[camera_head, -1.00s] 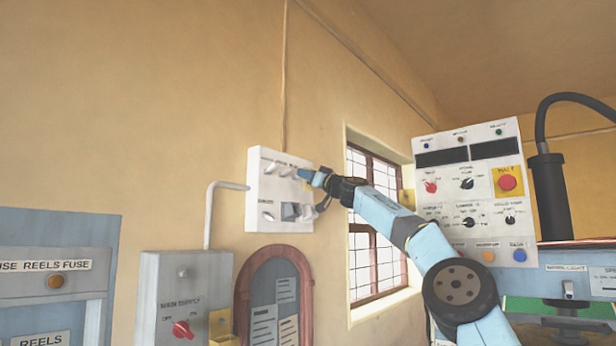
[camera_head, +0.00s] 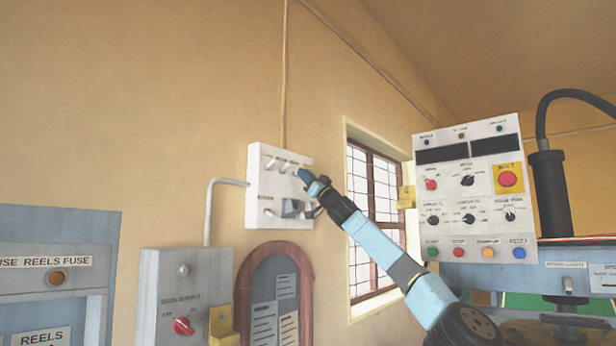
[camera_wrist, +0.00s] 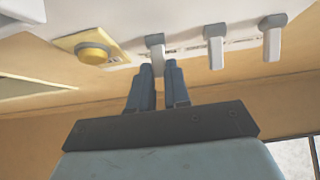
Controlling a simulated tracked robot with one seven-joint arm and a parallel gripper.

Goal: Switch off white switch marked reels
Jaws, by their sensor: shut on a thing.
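A white switch box (camera_head: 254,190) hangs on the wall left of the window, with small white levers along its upper part. My gripper (camera_head: 303,176) is at the box's upper right side and partly covers it. In the wrist view my gripper's dark blue fingers (camera_wrist: 158,72) are closed around the lower end of a white lever switch (camera_wrist: 157,54) with a grey mount. Two more white levers, a middle one (camera_wrist: 215,50) and a far one (camera_wrist: 271,44), hang to its right, apart from the fingers. The lever labels are too small to read, so I cannot tell which is marked reels.
A round yellow button (camera_wrist: 93,53) on a yellow plate sits left of the held lever. A grey box with a red knob (camera_head: 184,326) stands below the switch box. A control panel (camera_head: 445,195) is at the right, near my arm. A barred window (camera_head: 374,215) lies behind it.

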